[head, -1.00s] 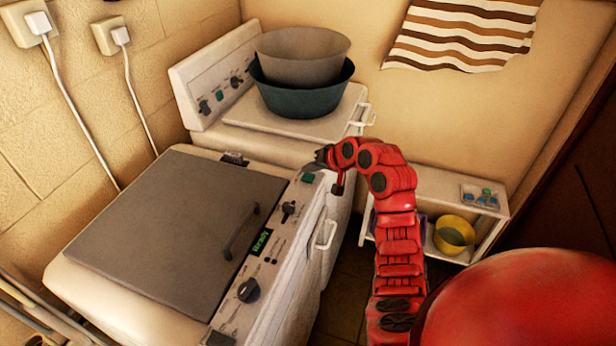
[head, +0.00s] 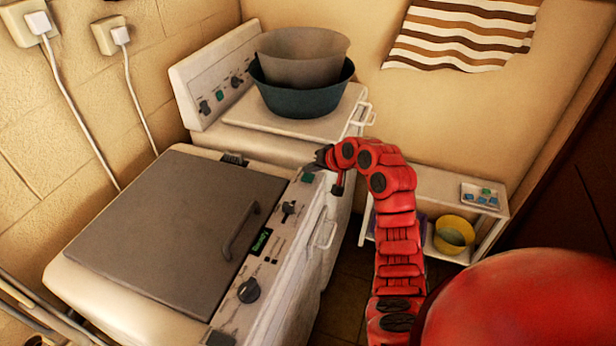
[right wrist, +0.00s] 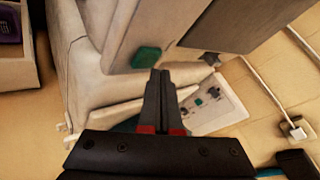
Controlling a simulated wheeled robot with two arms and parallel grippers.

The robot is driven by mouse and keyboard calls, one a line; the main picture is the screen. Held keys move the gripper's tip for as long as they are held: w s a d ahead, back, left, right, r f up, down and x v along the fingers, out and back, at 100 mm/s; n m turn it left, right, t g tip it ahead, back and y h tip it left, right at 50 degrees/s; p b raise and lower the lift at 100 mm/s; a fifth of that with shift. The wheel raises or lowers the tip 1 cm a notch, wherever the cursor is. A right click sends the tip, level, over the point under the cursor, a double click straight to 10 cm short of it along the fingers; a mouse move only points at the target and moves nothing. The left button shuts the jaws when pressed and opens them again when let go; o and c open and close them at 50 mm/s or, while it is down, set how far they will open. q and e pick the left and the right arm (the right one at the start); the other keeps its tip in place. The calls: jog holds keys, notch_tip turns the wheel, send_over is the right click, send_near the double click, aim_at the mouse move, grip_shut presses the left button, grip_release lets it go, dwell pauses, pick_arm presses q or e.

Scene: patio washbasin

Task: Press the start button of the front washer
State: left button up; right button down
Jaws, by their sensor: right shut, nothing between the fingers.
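The front washer (head: 110,300) is white with a grey lid (head: 180,230) and a sloping control panel along its right side. The green start button (head: 308,177) is at the panel's far end; it also shows in the right wrist view (right wrist: 146,57). A small display (head: 260,242) with green lettering sits mid-panel. My right gripper (head: 322,156) is shut and empty beside the button. In the right wrist view its fingertips (right wrist: 160,75) are right next to the button's edge; I cannot tell whether they touch it. My left gripper is not in view.
A second washer (head: 285,125) stands behind, with two stacked tubs (head: 303,95) on top. A white shelf (head: 440,182) with a yellow bucket (head: 453,235) is at the right. A white door handle (head: 325,234) sticks out from the front washer's front.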

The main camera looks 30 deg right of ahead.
aim_at(310, 179)
jog(key=shift+f, duration=0.35)
jog(key=shift+f+b, duration=0.35)
jog(key=shift+f, duration=0.15)
dwell(0.5)
jog(key=shift+r, duration=0.1)
dwell(0.6)
jog(key=shift+r+p, duration=0.4)
jog(key=shift+r, duration=0.4)
jog(key=shift+r+p, duration=1)
jog(key=shift+r, duration=1.6)
